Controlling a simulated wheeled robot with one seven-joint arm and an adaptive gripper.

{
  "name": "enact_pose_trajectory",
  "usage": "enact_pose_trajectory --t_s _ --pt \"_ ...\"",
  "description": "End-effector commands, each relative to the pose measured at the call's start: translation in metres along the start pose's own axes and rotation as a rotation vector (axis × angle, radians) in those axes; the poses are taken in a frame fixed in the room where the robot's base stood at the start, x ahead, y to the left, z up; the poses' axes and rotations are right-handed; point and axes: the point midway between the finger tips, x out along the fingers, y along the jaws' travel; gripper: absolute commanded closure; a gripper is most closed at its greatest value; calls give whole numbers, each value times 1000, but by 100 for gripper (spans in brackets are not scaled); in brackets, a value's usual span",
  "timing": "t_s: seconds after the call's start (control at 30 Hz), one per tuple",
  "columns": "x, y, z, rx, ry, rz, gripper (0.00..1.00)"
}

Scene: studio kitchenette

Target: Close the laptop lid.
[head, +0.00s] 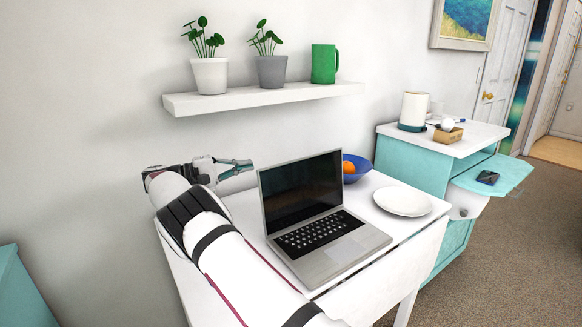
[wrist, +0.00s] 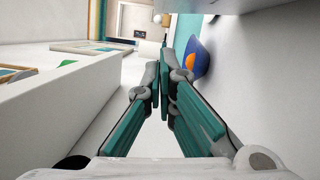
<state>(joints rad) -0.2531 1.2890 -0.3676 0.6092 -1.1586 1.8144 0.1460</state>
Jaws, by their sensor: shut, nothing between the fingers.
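The laptop stands open on the white table in the head view. Its dark-screened lid (head: 302,190) is raised, leaning slightly back, and its silver keyboard base (head: 345,250) lies flat. My gripper (head: 250,165) is at the left, beside the lid's upper left corner and toward the wall. Its fingers point right, and a small gap shows between them and the lid. The teal fingers are together and empty, as the wrist view (wrist: 161,65) also shows. I cannot make out the laptop clearly in the wrist view. My arm covers the table's left part in the head view.
A blue bowl (head: 357,172) with an orange (head: 348,167) stands behind the laptop's right side; the bowl also shows in the wrist view (wrist: 201,62). A white plate (head: 403,201) lies right of the laptop. A wall shelf (head: 265,98) with two plants and a green mug (head: 324,64) hangs above.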

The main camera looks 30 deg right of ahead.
Motion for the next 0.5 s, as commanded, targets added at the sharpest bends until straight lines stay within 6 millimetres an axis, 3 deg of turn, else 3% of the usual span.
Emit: enact_pose_trajectory --t_s 0.17,0.5 --pt "11 0 0 3 -4 10 100" --pt "75 0 1 1 -4 7 100"
